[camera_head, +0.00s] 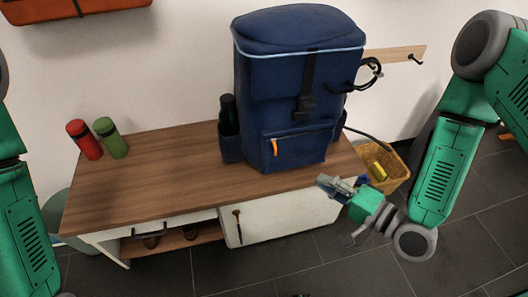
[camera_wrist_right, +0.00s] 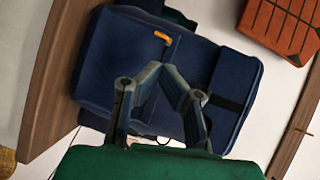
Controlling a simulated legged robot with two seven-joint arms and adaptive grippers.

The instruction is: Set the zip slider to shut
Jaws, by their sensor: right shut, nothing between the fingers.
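The zip slider, an orange pull (camera_head: 275,147), hangs at the left end of the zip along the top of the front pocket (camera_head: 297,149) of a blue backpack (camera_head: 295,80). The backpack stands upright on a wooden bench. In the right wrist view the orange pull (camera_wrist_right: 162,36) lies beyond the fingertips. My right gripper (camera_head: 326,182) is shut and empty, in front of the bench's edge, below and right of the pull and apart from it. Its fingers (camera_wrist_right: 160,70) also show in the wrist view. My left arm shows at the left edge, but its gripper is out of view.
A red bottle (camera_head: 84,139) and a green bottle (camera_head: 110,138) stand on the bench (camera_head: 160,180) at left. A dark bottle (camera_head: 229,115) sits in the backpack's side pocket. A wicker basket (camera_head: 393,170) stands right of the bench.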

